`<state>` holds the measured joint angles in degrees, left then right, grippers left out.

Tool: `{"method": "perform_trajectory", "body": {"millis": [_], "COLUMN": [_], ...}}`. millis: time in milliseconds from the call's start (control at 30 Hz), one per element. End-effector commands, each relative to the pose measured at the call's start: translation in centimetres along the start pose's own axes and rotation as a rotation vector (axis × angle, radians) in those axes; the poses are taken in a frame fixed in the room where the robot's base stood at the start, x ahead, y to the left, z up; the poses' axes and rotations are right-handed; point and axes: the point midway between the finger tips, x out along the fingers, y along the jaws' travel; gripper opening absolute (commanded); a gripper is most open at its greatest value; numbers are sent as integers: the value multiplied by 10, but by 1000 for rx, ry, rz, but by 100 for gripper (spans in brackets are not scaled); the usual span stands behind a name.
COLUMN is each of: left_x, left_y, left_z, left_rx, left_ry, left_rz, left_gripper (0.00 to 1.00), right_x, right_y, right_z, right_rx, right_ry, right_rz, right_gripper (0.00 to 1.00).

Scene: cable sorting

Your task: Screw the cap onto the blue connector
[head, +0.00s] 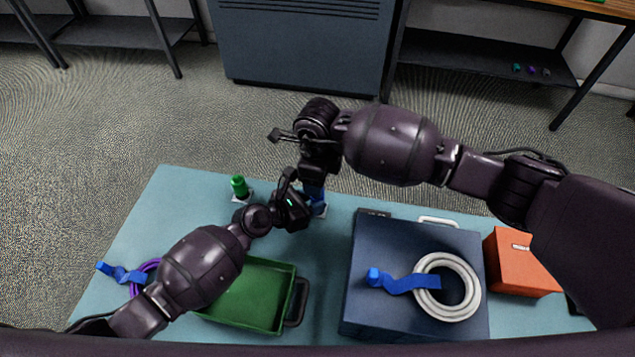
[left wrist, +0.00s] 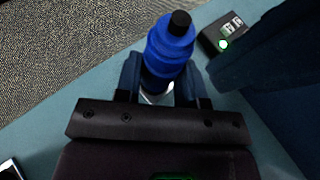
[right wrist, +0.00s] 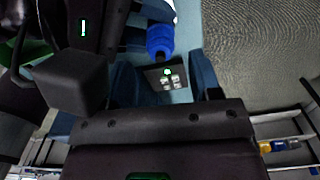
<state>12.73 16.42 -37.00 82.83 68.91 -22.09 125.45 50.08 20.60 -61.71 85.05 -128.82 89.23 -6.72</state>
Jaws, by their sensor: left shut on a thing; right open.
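The blue connector (head: 318,207) stands on a small pale base near the far edge of the table, partly hidden by my grippers. In the left wrist view, a ridged blue body with a black tip (left wrist: 171,45) rises between the fingers. I cannot tell a separate cap from the body. My left gripper (head: 297,208) is shut on the blue connector low down. My right gripper (right wrist: 163,82) is open, above and beside the connector. In the right wrist view, the blue ridged part (right wrist: 160,40) lies just beyond its fingertips, apart from them.
A green connector (head: 239,187) stands to the left on its own base. A green tray (head: 284,268), a navy case (head: 420,250) with a white cable coil (head: 474,291), and an orange box (head: 518,265) fill the nearer table.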

Motion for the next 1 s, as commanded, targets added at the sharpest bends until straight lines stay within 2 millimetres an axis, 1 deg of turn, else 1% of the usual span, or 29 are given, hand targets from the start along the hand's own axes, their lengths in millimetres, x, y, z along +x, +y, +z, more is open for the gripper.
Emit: {"method": "perform_trajectory", "body": {"millis": [100,367,400,467,567,667,767,1000], "left_x": [0,0,0,0,0,0,0,0], "left_y": [0,0,0,0,0,0,0,0], "left_z": [0,0,0,0,0,0,0,0], "left_rx": [0,0,0,0,0,0,0,0], "left_ry": [0,0,0,0,0,0,0,0], "left_rz": [0,0,0,0,0,0,0,0], "left_gripper": [0,0,0,0,0,0,0,0], "right_x": [-7,-8,-8,-10,-19,-27,-33,-42], "right_y": [0,0,0,-2,-7,-7,-6,-3], "right_z": [0,0,0,0,2,2,2,2], "right_rx": [-2,-1,-1,-1,-9,-103,-235,-587], "right_ry": [-1,0,0,-1,-10,-12,-12,-7], "right_rz": [-2,-1,-1,-5,-18,-20,-19,-13], "right_gripper": [58,58,53,53,53,53,53,53]}}
